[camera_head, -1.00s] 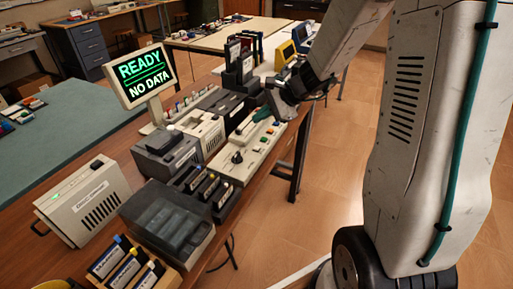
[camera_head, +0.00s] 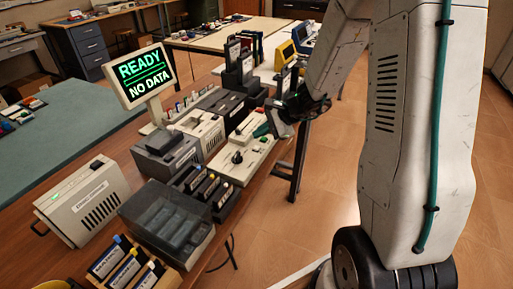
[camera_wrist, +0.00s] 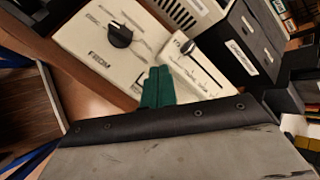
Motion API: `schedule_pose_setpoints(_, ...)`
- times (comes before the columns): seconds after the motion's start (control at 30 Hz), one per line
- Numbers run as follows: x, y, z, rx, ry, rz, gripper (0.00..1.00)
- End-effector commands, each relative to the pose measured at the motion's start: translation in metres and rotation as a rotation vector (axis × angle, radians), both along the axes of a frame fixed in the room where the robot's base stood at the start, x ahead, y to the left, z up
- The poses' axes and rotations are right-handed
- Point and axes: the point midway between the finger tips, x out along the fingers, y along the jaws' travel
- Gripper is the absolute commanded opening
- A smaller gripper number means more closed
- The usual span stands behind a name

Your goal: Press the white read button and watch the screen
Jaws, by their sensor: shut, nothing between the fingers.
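The screen (camera_head: 145,75) stands on a post and reads "READY" and "NO DATA" in green and white. A cream control panel (camera_head: 228,174) lies on the bench with a black knob (camera_head: 237,157); the knob also shows in the wrist view (camera_wrist: 120,36). My gripper (camera_head: 262,130) is over the panel's far right part, its green fingers shut and empty. In the wrist view the fingers (camera_wrist: 158,86) are together beside a panel section with a slider (camera_wrist: 188,47). I cannot make out the white read button; my gripper and wrist cover part of the panel.
A grey-lidded case (camera_head: 165,222), a slotted cartridge rack (camera_head: 208,190) and a cream box (camera_head: 82,200) crowd the bench left of the panel. Tall dark holders (camera_head: 238,70) stand behind it. Open floor lies to the right of the bench edge.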

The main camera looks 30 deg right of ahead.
Motion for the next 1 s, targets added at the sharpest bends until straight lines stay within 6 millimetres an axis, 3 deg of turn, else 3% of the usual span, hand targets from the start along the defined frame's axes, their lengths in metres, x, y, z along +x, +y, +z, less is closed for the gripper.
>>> schedule_pose_setpoints(0.3, 0.0, 0.0, -0.023, 0.0, 0.0, 0.0, 0.0)
schedule_pose_setpoints(1.0, 0.0, 0.0, -0.024, 0.0, -0.001, -0.001, 0.0)
